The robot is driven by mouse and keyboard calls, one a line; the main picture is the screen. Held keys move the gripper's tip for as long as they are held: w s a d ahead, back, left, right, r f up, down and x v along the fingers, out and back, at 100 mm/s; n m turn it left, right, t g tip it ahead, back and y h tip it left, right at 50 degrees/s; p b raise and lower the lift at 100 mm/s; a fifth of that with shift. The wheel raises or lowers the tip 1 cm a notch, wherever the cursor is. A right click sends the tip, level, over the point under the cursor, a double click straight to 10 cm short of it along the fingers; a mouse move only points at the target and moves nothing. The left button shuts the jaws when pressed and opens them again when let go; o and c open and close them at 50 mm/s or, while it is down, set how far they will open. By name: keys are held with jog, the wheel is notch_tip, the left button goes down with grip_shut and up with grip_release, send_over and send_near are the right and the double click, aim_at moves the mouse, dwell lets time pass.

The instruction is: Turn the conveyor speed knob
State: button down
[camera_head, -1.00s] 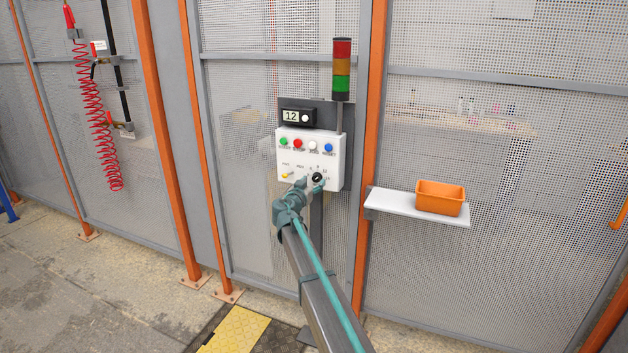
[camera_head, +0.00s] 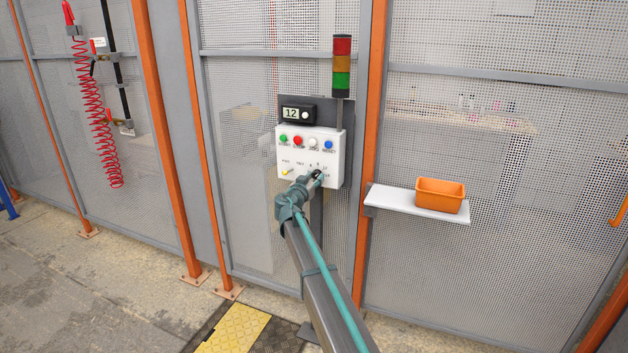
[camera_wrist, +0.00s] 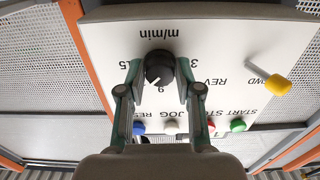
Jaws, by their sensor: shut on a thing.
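My gripper (camera_wrist: 159,77) is shut on the knob, one finger on each side. In the head view my gripper (camera_head: 312,181) reaches the lower right of the control box (camera_head: 287,157) and partly hides the knob (camera_head: 318,174). The small display (camera_head: 291,114) above reads 12.
Green, red, white and blue buttons (camera_head: 313,143) line the box's upper part. A yellow-tipped lever (camera_wrist: 277,85) stands out beside the knob. A stack light (camera_head: 341,68) rises above the box. An orange bin (camera_head: 440,196) rests on a white shelf (camera_head: 400,203) at right.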

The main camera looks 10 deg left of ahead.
jog(key=shift+f+b, duration=0.15)
jog(key=shift+b, duration=0.35)
jog(key=shift+f+n+b, duration=0.1)
jog(key=shift+n+b, duration=0.7)
jog(key=shift+b, duration=0.05)
jog(key=shift+r+n+b, duration=0.15)
jog(key=shift+n+b, duration=1)
jog(key=shift+n, duration=0.6)
jog(key=shift+r+n+b, duration=0.1)
jog(key=shift+n+b, duration=1)
jog(key=shift+n, duration=0.65)
jog(key=c, duration=0.8)
grip_release()
jog(key=shift+o, duration=0.2)
jog(key=shift+s, duration=0.1)
